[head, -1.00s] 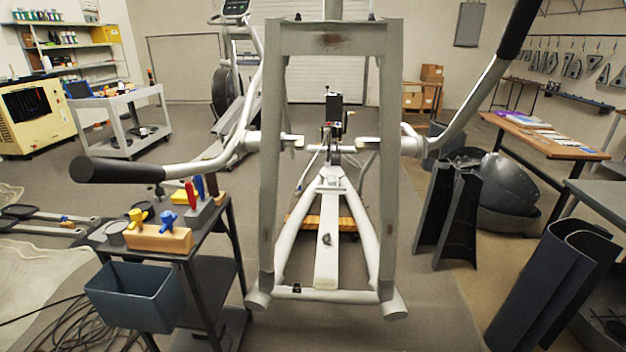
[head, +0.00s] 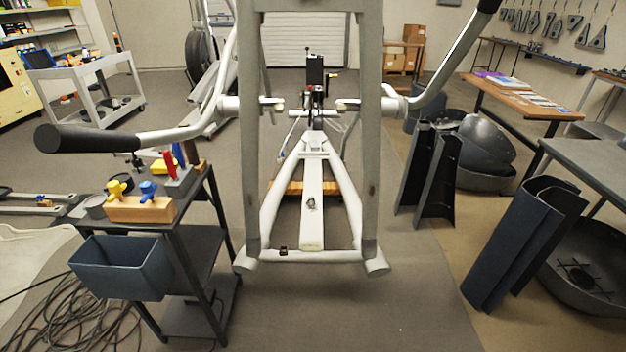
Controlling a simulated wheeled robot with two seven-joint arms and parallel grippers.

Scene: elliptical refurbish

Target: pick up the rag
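I cannot make out a rag for certain in the head view. A small dark grey patch (head: 311,203) lies on the white centre beam of the elliptical frame (head: 312,226); it is too small to tell what it is. Neither of my grippers shows in this view.
A dark tool cart (head: 203,262) with a blue bin (head: 121,267) and a wooden tool block (head: 140,209) stands at left. The elliptical's black-gripped handle (head: 88,138) reaches over it. Cables (head: 75,320) lie on the floor. Dark curved covers (head: 525,245) stand at right. Front centre floor is clear.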

